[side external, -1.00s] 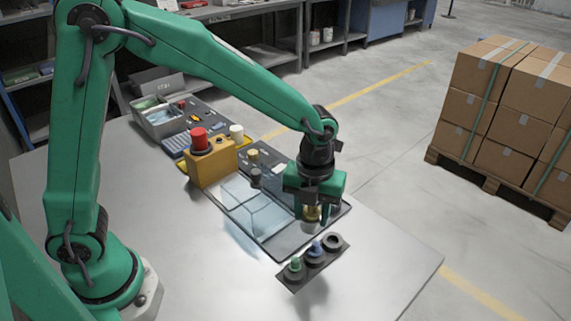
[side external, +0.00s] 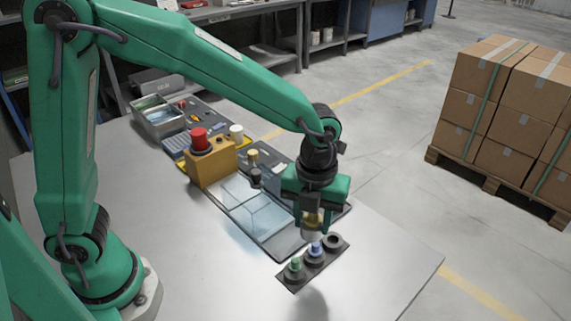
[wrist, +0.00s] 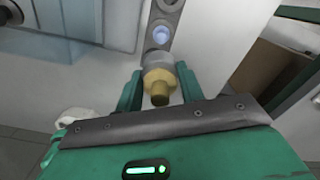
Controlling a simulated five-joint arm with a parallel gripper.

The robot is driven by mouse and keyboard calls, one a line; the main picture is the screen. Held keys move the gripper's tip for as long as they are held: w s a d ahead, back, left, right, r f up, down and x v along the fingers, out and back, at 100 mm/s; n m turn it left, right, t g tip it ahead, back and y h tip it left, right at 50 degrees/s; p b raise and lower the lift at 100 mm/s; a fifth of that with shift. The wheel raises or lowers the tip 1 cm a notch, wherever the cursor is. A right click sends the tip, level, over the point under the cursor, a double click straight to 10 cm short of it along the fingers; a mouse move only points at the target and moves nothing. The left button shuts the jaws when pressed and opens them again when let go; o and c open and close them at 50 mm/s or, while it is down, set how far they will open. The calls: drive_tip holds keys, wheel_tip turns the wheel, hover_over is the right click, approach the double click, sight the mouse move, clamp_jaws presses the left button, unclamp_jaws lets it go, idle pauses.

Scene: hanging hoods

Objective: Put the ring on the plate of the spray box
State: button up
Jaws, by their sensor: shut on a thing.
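My gripper (side external: 313,222) is shut on a brass-coloured piece (wrist: 158,86) with a grey lower collar, which may be the ring. The piece is upright between the fingers, and its lower end is partly hidden in the side view. It hangs just above and behind the blue-topped piece in a small dark rack. The clear bluish box (side external: 247,207) that looks like the spray box lies left of my gripper on a dark base. I cannot make out its plate clearly through the clear walls.
The dark rack (side external: 290,279) holds a green-topped piece (side external: 295,266) and a blue-topped piece (side external: 315,251); its right socket (side external: 334,241) looks empty. A yellow box with a red button (side external: 210,160) and a grey bin (side external: 159,117) stand farther back. The front tabletop is clear.

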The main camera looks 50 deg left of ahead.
drive_tip(key=shift+r, duration=2.35)
drive_tip(key=shift+w+a+r, duration=0.1)
drive_tip(key=shift+a+r, duration=0.1)
drive_tip(key=w+a+n, duration=0.2)
drive_tip(key=a+n, duration=0.9)
drive_tip(key=a, duration=2)
wheel_tip(320, 180, down, 8)
drive_tip(key=shift+f, duration=0.15)
drive_tip(key=shift+f, duration=3.2)
drive_tip(key=shift+f, duration=0.6)
